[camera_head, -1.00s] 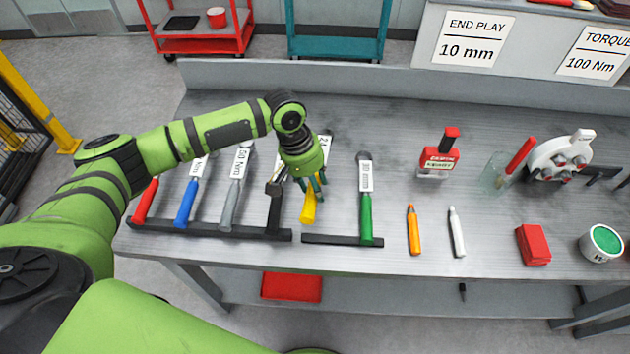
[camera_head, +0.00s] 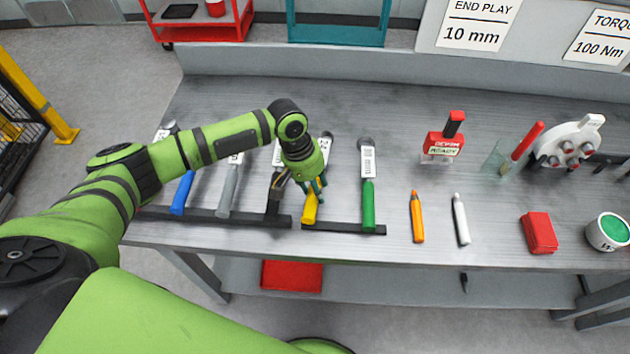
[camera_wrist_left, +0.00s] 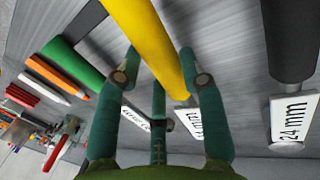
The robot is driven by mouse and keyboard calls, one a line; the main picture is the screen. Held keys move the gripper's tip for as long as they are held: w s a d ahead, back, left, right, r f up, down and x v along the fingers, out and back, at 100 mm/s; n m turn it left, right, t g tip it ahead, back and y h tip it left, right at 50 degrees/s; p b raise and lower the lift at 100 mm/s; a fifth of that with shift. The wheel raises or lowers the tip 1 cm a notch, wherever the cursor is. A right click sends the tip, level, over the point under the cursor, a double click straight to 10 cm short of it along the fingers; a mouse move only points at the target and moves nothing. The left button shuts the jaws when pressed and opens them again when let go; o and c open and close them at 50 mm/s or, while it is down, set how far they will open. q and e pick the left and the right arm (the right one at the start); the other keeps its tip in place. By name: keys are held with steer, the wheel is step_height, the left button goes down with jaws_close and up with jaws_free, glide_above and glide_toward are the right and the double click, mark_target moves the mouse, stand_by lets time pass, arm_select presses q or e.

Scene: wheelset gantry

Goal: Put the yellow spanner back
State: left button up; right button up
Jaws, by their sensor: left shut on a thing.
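The yellow spanner (camera_head: 310,208) is in my left gripper (camera_head: 314,187), its yellow handle pointing toward the front of the bench. In the left wrist view the yellow handle (camera_wrist_left: 150,35) passes between the green fingers (camera_wrist_left: 158,62), which are shut on it. The handle's lower end is at the left end of the short black rack bar (camera_head: 345,229); I cannot tell whether it touches the bar. My gripper and wrist hide the middle of the spanner. My right gripper is not in view.
The green spanner (camera_head: 369,205) stands close on the right. The black-handled spanner (camera_head: 274,200) is close on the left, with grey (camera_head: 229,190) and blue (camera_head: 183,192) ones beyond on the longer bar (camera_head: 245,218). An orange marker (camera_head: 417,217) and white marker (camera_head: 461,220) lie further right.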

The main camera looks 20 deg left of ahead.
arm_select(q)
steer(key=shift+f, duration=0.7)
stand_by(0.3)
steer(key=o, duration=1.3)
steer(key=shift+o, duration=0.2)
steer(key=v, duration=1.2)
steer(key=shift+s, duration=0.1)
